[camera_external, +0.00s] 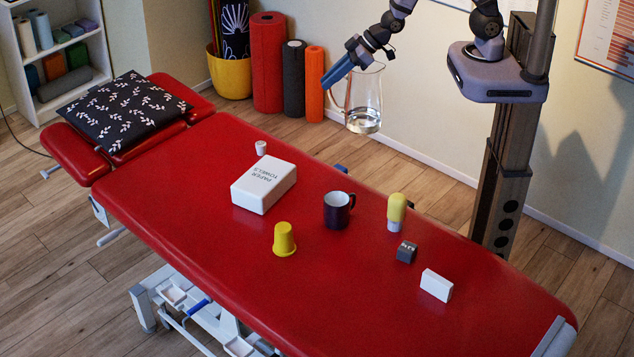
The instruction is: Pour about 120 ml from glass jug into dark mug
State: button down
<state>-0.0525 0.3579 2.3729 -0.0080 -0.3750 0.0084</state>
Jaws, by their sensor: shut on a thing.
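The glass jug (364,100) is clear, with some clear liquid in its bottom. It hangs in the air above and behind the far edge of the red table, close to upright. My gripper (336,78) is shut on the jug at its handle side, on the left; the exact contact is hard to see. The dark mug (336,211) stands upright on the table, below and slightly left of the jug in the picture. Its handle points right. The inside of the mug looks pale at the rim, and its bottom is hidden.
Near the mug stand a paper towels box (264,187), a yellow cup (284,240), a yellow-topped bottle (396,212), a dark grey block (406,252) and a white box (436,285). A small white item (261,148) is farther back. The red table (190,230) is clear at its front left.

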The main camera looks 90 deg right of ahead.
jog(key=shift+s+d+r, duration=0.3)
jog(key=shift+d+r, duration=0.1)
jog(key=shift+d, duration=0.05)
jog(key=shift+w+a+r, duration=0.2)
jog(key=shift+w+a, duration=0.1)
jog(key=shift+w, duration=0.1)
jog(key=w+a+n+g+y+b, duration=0.15)
jog(key=w+a, duration=0.25)
jog(key=a, duration=0.4)
jog(key=w+a+f+n+y+b, duration=0.1)
jog(key=w+a+n+y, duration=0.15)
jog(key=w+a, duration=0.4)
jog(key=w+a+n+y+b, duration=0.1)
jog(key=w+a+n, duration=0.2)
jog(key=a, duration=0.7)
jog(key=s+a+f+n+g+y+b, duration=0.1)
jog(key=s+a+f+n+g+b, duration=0.1)
jog(key=a+f, duration=0.6)
jog(key=s+a+f+n+g+y+b, duration=0.2)
jog(key=s+a+f+n, duration=0.3)
jog(key=a, duration=1.1)
jog(key=shift+a+f+g+b, duration=0.15)
jog(key=shift+f+g+b, duration=0.4)
jog(key=shift+f, duration=1.1)
